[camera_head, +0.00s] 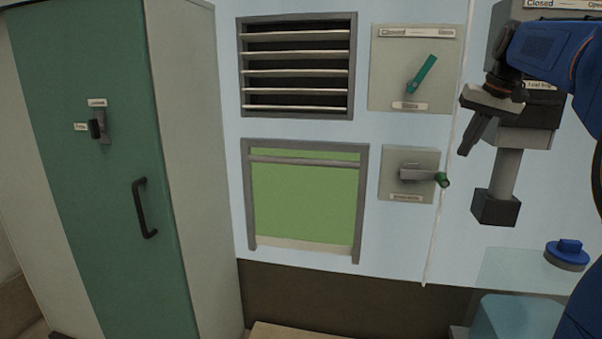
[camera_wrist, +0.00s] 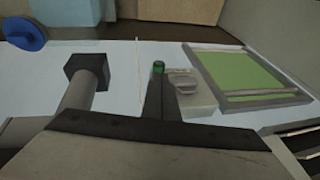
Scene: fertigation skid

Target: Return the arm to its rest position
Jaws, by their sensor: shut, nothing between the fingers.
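My blue arm (camera_head: 548,50) reaches in from the right edge of the head view. My gripper (camera_head: 468,150) points down and to the left, in front of the wall at the upper right. Its dark fingers are together with nothing between them. In the wrist view my gripper (camera_wrist: 160,95) shows as one dark closed shape against the wall. The fingertips look close to the green-tipped lever (camera_head: 442,180) in the picture, which also shows in the wrist view (camera_wrist: 158,66); I cannot tell whether they touch.
A grey pipe with a dark block (camera_head: 496,207) is beside my gripper. A panel with a teal handle (camera_head: 422,73), a louvre (camera_head: 298,66) and a green window (camera_head: 305,195) are on the wall. A green cabinet (camera_head: 95,210) stands left. A blue-capped tank (camera_head: 567,255) is lower right.

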